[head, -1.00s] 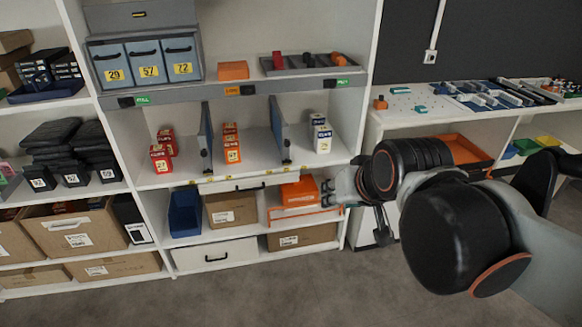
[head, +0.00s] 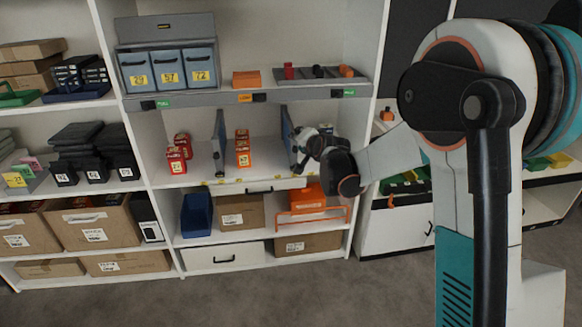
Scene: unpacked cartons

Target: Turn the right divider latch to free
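The right divider (head: 286,128) is a grey-blue upright panel on the middle shelf of the central rack. My gripper (head: 297,168) is at the lower front edge of this divider, pointing down and to the left. The right divider latch is hidden behind my gripper or too small to make out. I cannot tell whether the fingers touch it or how far apart they are. The left divider (head: 220,135) has a dark latch (head: 216,156) low on its front edge.
Red boxes (head: 176,158) and orange boxes (head: 242,152) stand in the left and middle bays. A drawer handle (head: 259,190) is under the shelf edge. A blue bin (head: 196,213) and an orange wire rack (head: 318,216) are below.

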